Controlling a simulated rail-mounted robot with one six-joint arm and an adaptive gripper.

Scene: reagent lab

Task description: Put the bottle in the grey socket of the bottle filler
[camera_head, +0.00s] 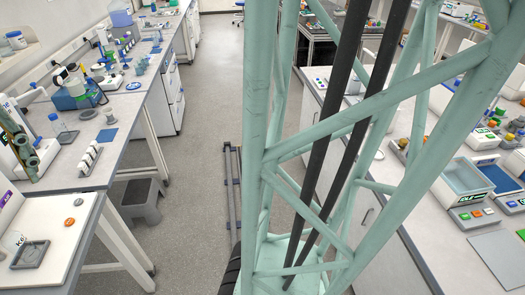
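My gripper is not in view. A clear bottle with a blue cap (57,122) stands upright on the left bench, behind a white rack; I cannot tell whether it is the task's bottle. At the lower left a white board (72,236) carries a square grey socket-like frame (30,254) and a small orange round part (69,221). This may be the bottle filler, but its label is only partly readable and the left picture edge cuts it off. The grey frame looks empty.
A teal lattice column, which seems mine, blocks the middle. A grey step stool (141,200) stands beside that bench. The right bench holds a water bath (467,178) and other devices.

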